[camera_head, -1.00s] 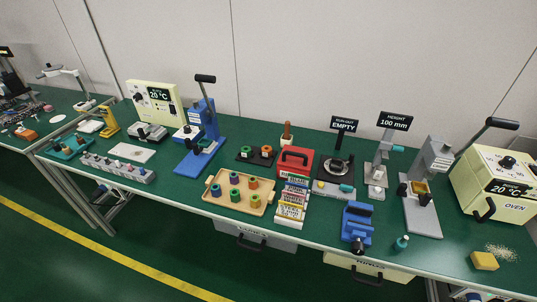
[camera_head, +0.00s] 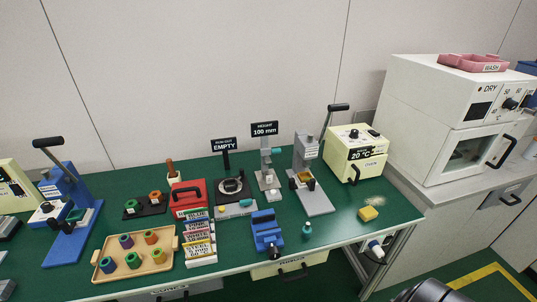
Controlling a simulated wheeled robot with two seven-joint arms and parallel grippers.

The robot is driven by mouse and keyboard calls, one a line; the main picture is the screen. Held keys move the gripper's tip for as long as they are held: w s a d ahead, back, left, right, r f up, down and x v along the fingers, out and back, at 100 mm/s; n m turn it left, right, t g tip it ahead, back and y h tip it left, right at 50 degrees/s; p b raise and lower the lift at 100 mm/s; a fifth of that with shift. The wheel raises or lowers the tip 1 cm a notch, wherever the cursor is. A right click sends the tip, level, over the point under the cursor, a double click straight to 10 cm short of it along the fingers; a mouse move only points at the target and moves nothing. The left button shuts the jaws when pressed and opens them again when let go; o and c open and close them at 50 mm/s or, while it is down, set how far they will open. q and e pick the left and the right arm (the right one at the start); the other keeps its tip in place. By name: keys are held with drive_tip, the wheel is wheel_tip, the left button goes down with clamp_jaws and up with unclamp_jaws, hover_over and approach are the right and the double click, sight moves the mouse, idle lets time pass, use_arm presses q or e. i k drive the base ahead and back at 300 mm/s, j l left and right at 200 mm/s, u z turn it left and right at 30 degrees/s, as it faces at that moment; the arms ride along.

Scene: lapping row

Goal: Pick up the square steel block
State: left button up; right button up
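I cannot make out a square steel block for certain. The green bench (camera_head: 340,215) carries several small stations where a small block could sit. The grey press (camera_head: 312,195) holds a yellowish piece at its jaws. The height stand (camera_head: 267,180) under the "100 mm" sign has a small light grey part at its base, too small to identify. The run-out stand (camera_head: 232,187) has a dark round plate under the "EMPTY" sign. Neither gripper is in view. Only a dark rounded part, perhaps of my arm, shows at the bottom edge.
A wooden tray (camera_head: 159,257) holds coloured rings. Labelled boxes (camera_head: 200,240), a red case (camera_head: 188,200) and a blue vise (camera_head: 266,228) stand near it. A cream oven (camera_head: 357,155), yellow sponge (camera_head: 369,213) and teal bottle (camera_head: 307,229) are right. A white dryer (camera_head: 450,110) stands beyond.

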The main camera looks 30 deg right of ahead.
sight(268, 176)
drive_tip(key=z, duration=1)
